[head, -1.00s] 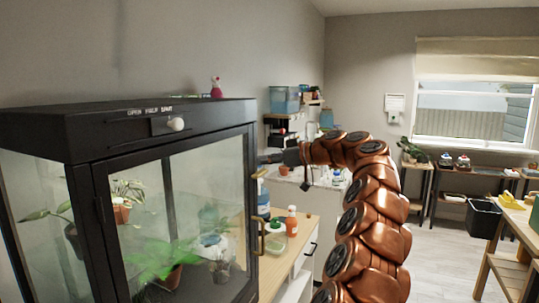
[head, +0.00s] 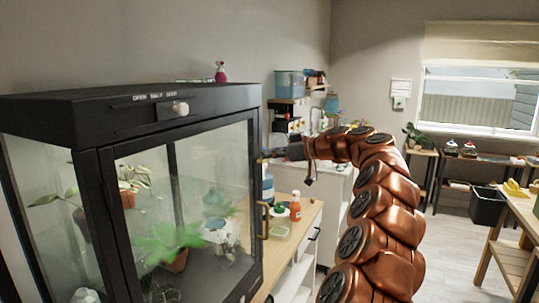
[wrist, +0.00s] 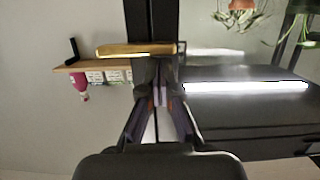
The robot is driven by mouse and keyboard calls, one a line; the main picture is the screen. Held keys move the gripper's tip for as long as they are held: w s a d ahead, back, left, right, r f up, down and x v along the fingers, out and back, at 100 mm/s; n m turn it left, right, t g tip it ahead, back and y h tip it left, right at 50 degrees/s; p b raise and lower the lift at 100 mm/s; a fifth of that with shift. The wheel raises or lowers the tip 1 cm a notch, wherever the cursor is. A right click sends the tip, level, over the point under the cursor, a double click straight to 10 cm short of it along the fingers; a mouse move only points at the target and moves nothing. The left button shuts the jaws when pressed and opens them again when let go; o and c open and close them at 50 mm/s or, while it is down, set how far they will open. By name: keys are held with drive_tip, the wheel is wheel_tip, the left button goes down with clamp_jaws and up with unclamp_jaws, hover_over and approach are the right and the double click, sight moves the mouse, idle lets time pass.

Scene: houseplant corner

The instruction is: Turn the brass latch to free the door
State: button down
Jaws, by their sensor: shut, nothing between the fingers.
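The glass cabinet (head: 120,105) has a black frame and stands at the left in the head view. Its glazed door (head: 190,200) looks shut, with a brass handle (head: 264,220) on its right edge. The brass latch (wrist: 135,49) shows in the wrist view as a level bar across the dark frame post, just beyond my fingertips. In the head view only a small bit of the latch (head: 262,160) shows. My gripper (wrist: 160,92) is shut and empty, its tips close to the latch; I cannot tell whether they touch. It also shows in the head view (head: 267,154) beside the cabinet's right edge.
Potted plants stand inside the cabinet. A wooden counter (head: 312,215) behind it holds an orange-capped bottle (head: 295,206) and a tub. A pink bottle (head: 220,72) shows above the cabinet top.

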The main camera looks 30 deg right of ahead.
drive_tip(key=shift+f+b, duration=0.2)
drive_tip(key=shift+b, duration=0.3)
drive_tip(key=shift+a+n+b, duration=0.15)
drive_tip(key=shift+n+b, duration=0.35)
drive_tip(key=shift+b, duration=0.65)
